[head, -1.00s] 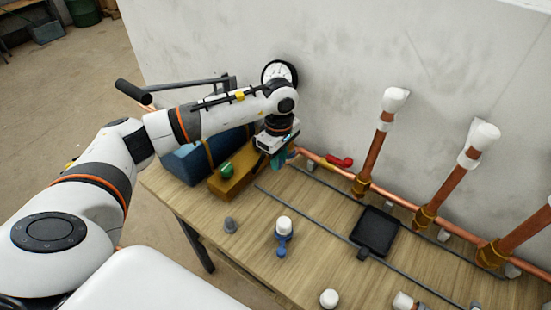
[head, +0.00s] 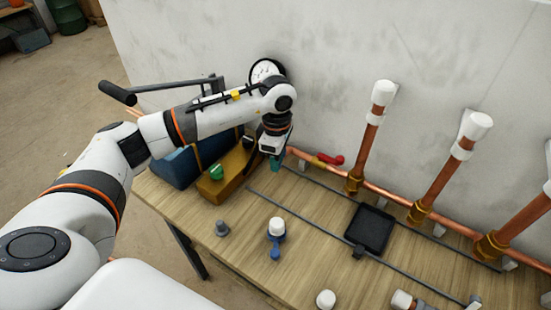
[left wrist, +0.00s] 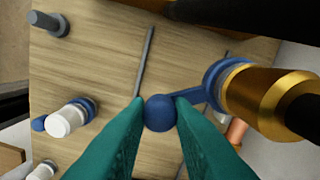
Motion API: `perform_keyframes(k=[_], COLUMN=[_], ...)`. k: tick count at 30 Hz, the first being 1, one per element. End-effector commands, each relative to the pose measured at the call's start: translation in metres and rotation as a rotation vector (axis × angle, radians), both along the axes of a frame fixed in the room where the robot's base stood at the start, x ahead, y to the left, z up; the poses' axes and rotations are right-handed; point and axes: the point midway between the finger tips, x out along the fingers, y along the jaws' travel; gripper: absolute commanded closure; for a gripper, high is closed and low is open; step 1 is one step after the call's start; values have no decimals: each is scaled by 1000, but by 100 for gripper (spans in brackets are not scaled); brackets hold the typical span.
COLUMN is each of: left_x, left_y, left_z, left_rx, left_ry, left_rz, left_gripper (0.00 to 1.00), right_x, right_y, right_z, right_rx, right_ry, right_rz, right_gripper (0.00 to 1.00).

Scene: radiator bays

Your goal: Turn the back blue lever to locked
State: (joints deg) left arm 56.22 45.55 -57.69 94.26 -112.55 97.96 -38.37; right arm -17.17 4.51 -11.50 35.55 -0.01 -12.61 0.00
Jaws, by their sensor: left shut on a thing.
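The back blue lever shows in the left wrist view as a thin blue arm (left wrist: 193,95) with a round knob (left wrist: 160,114), running to a blue ring around a brass fitting. My left gripper (left wrist: 161,115) is shut on the knob, one teal finger on each side. A second blue lever (head: 275,246) with a white cap stands nearer the front of the bench. My right gripper is out of view.
A yellow-brown box (head: 232,176) with a green knob and a blue box (head: 178,166) stand left of the gripper. A red lever (head: 331,160) lies on the copper pipe to its right. A black tray (head: 371,229) and thin dark rails (head: 325,228) lie on the bench.

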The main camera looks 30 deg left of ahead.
Motion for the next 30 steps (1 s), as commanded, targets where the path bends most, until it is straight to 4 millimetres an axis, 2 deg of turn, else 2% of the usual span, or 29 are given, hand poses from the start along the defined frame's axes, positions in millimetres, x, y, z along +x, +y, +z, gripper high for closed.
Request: perform_keyframes(k=[12, 13, 16, 25, 30], left_x=[1, 1, 1, 1, 2], left_y=[0, 0, 0, 0, 0], left_z=[2, 2, 1, 1, 17], left_rx=[0, 0, 0, -1, 0], left_ry=[-5, -5, -4, -2, -6], left_rz=[7, 7, 6, 5, 5], left_gripper=[100, 74, 58, 57, 57], right_x=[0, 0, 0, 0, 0], right_y=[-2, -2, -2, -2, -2], right_z=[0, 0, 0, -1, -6], right_rx=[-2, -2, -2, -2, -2], right_ry=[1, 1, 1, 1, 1], right_rz=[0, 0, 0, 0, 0], right_gripper=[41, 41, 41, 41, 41])
